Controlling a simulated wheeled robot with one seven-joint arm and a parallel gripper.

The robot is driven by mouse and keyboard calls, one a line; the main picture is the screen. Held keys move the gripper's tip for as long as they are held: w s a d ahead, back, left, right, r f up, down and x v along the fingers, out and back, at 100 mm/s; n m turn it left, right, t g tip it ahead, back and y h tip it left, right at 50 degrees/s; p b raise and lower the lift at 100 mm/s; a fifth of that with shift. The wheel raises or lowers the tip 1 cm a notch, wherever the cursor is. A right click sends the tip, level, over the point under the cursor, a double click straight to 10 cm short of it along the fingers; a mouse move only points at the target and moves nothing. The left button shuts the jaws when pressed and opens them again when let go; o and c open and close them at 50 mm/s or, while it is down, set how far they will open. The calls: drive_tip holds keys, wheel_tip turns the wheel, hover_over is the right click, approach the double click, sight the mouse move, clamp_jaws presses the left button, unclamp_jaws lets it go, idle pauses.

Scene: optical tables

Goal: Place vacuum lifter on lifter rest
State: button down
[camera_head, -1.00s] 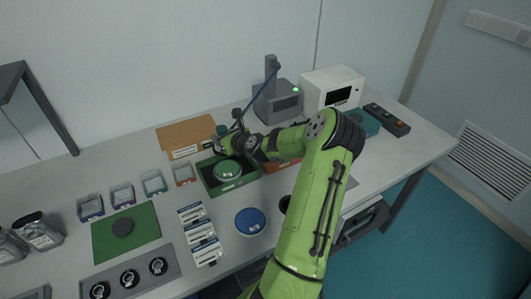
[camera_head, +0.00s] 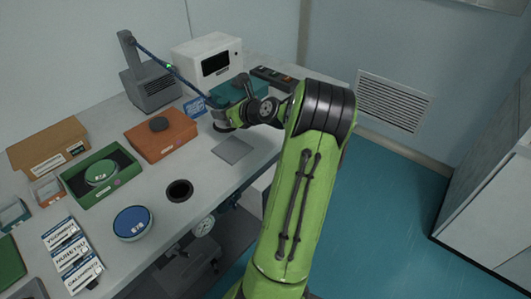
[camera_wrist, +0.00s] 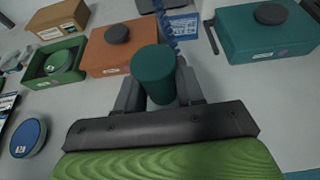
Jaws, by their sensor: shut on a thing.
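The vacuum lifter shows in the wrist view as a teal cylinder (camera_wrist: 153,70) between my fingers, with a blue coiled hose behind it. My gripper (camera_wrist: 156,88) is shut on it. In the head view my gripper (camera_head: 228,110) holds it above the table, near the grey square plate (camera_head: 233,149). A dark round foot (camera_head: 222,127) shows under the gripper. The blue hose (camera_head: 172,70) runs from it to the grey pump unit (camera_head: 152,85). A black ring (camera_head: 179,190) stands on the table. I cannot tell whether the plate or the ring is the lifter rest.
An orange box (camera_head: 162,138) with a dark knob and a green tray (camera_head: 82,192) with a round green piece lie to the left. A teal box (camera_wrist: 265,38) is close on the right in the wrist view. A blue dish (camera_head: 133,222) lies near the front edge.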

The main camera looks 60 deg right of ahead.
drive_tip(key=shift+s+d+f+b, duration=0.25)
drive_tip(key=shift+s+f+b, duration=0.05)
drive_tip(key=shift+s+f, duration=0.2)
drive_tip(key=b, duration=0.4)
hover_over(232, 148)
wheel_tip(232, 148, down, 9)
drive_tip(key=shift+f, duration=0.1)
drive_tip(key=shift+p, duration=0.3)
drive_tip(key=c, duration=0.7)
unclamp_jaws()
